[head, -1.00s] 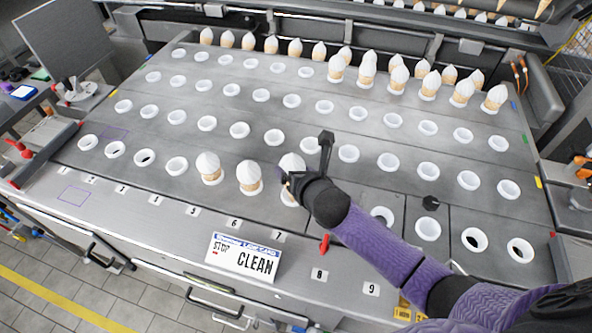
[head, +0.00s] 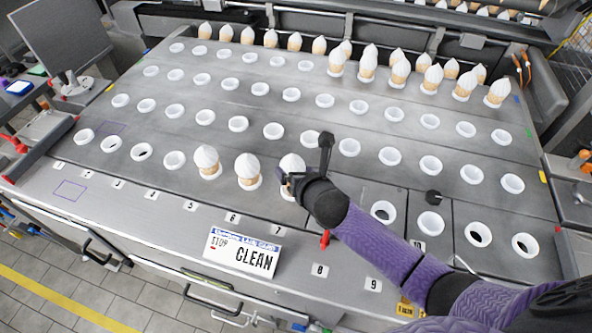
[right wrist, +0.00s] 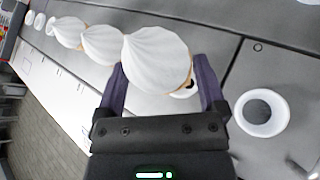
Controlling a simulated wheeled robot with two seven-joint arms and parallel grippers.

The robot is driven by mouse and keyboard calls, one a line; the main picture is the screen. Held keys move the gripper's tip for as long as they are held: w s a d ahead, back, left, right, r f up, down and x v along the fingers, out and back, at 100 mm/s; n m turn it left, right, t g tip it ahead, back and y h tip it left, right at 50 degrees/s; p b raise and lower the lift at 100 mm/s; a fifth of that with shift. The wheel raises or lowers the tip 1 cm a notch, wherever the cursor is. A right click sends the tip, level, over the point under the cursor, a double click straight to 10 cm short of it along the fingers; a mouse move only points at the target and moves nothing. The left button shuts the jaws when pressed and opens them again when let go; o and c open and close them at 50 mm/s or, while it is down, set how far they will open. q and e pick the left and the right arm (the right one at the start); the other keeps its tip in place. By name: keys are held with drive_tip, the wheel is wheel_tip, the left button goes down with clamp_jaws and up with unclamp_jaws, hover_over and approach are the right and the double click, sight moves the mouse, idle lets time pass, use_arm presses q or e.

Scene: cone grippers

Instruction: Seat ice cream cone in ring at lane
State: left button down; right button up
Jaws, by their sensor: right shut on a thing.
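My right gripper (head: 289,184) is shut on an ice cream cone (head: 291,163) with white swirled topping, in the front row above label 7. In the right wrist view the held cone (right wrist: 157,58) stands between the two fingers of my gripper (right wrist: 163,78). Part of a white ring with a dark hole (right wrist: 190,89) shows beside and below the cone. The cone's lower end is hidden, so I cannot tell whether it is in that ring. My left gripper is not in view.
Two cones (head: 206,162) (head: 247,169) stand in front-row rings just left of the held one. An empty white ring (head: 383,211) lies to the right, also in the wrist view (right wrist: 262,112). More cones (head: 370,62) stand at the back. A "CLEAN" card (head: 242,252) lies in front.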

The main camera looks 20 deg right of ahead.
drive_tip(key=shift+f+b, duration=0.65)
drive_tip(key=shift+f, duration=0.25)
drive_tip(key=shift+f+b, duration=0.35)
drive_tip(key=shift+f, duration=0.15)
drive_tip(key=o, duration=0.6)
